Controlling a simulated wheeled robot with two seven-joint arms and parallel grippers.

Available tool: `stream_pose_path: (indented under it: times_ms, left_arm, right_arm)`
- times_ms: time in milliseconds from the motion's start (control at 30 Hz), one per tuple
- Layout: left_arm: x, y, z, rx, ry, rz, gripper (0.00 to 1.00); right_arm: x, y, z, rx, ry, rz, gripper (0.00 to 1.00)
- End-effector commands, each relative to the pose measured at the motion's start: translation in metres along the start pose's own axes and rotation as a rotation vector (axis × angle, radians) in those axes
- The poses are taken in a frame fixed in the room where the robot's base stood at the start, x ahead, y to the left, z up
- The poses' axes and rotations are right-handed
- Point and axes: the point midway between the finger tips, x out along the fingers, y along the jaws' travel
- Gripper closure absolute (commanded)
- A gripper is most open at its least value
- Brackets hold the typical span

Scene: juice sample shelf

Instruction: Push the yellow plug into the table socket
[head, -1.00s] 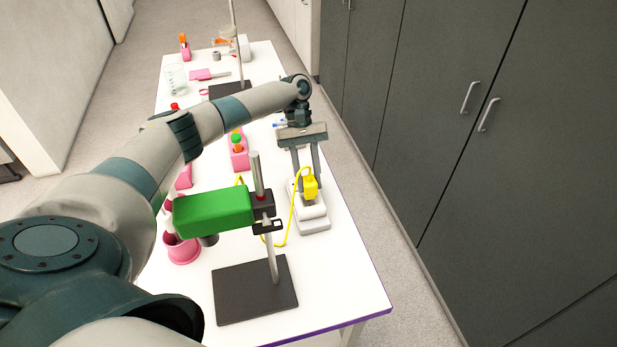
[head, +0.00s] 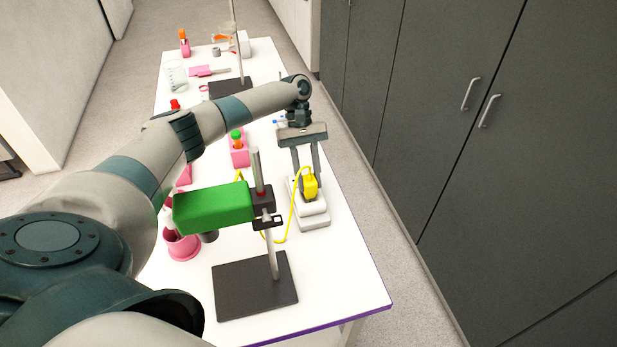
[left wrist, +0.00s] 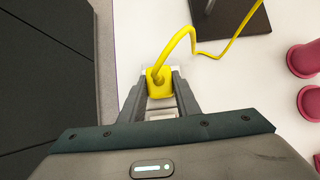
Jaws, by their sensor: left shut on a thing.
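The yellow plug (head: 311,187) is between the fingers of my left gripper (head: 308,178), which is shut on it. In the left wrist view the plug (left wrist: 159,82) sits at the fingertips with its yellow cord (left wrist: 185,38) leading up and away. The plug is just above or at the white and grey table socket (head: 311,213); I cannot tell whether its pins are in. In the left wrist view the socket is mostly hidden by the plug and fingers. My right gripper is in neither view.
A stand with a dark base (head: 255,285) and a green block (head: 213,208) on its clamp is left of the socket. Grey cabinets (head: 480,150) line the right, past a strip of floor.

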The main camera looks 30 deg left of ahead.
Motion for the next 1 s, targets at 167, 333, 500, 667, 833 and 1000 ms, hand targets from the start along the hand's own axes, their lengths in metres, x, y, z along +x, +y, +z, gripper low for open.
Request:
stream_pose_path:
  times_ms: [167,333,500,667,833,1000]
  left_arm:
    - [0.0000,0.0001,0.0008,0.000,-0.002,0.000,1.00]
    - [0.0003,-0.0001,0.0004,0.000,-0.001,0.000,1.00]
    - [0.0001,-0.0001,0.0003,0.000,-0.001,0.000,1.00]
    - [0.0009,-0.0001,-0.0003,0.000,-0.001,0.000,1.00]
    - [0.0033,0.0000,-0.0019,0.000,0.000,0.000,1.00]
    - [0.0058,0.0001,-0.0036,0.001,0.000,0.000,1.00]
  right_arm:
    - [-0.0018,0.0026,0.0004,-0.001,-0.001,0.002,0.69]
    - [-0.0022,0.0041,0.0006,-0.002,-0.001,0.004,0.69]
    - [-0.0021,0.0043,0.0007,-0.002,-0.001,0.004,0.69]
    - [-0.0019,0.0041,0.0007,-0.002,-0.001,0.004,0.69]
    - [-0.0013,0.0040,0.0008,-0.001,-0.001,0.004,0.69]
    - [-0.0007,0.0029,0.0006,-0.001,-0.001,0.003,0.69]
